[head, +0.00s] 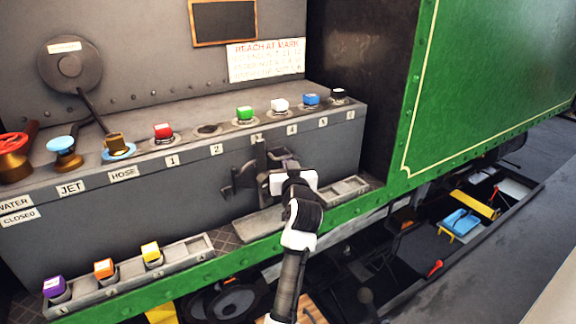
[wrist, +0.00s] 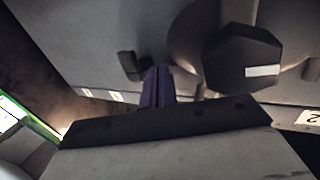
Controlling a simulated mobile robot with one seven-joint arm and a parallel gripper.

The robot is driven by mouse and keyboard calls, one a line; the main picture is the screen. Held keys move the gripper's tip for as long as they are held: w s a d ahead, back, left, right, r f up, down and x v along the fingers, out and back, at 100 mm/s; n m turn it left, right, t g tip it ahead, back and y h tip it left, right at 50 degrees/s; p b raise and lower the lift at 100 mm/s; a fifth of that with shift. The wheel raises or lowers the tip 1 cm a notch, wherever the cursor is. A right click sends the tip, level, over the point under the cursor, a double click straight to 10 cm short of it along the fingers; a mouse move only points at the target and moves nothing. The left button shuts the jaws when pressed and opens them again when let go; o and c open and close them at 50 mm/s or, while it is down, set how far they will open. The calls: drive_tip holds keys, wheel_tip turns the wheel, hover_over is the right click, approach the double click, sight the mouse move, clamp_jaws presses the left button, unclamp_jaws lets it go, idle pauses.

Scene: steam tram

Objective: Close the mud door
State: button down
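My gripper (head: 284,163) is at the front face of the grey box, below the number 3 label in the head view. In the wrist view its dark purple fingers (wrist: 158,86) lie side by side with no gap that I can see, and nothing shows between them. Dark fittings (head: 243,178) on the box front, apparently the mud door, are partly hidden by my gripper. In the wrist view a dark round fitting with an angular knob (wrist: 242,57) lies right of the fingers. A small dark lug (wrist: 132,66) is just left of them. I cannot tell how far the door stands open.
Coloured plugs, including a green one (head: 245,113), stand along the box top. A lower tray (head: 185,256) holds purple, orange and yellow ones at left. A green panel (head: 490,90) stands at right. An open pit (head: 415,262) with a blue container lies below it.

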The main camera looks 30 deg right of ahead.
drive_tip(key=shift+w+a+r, duration=0.15)
drive_tip(key=shift+a+r, duration=0.05)
drive_tip(key=shift+r, duration=0.05)
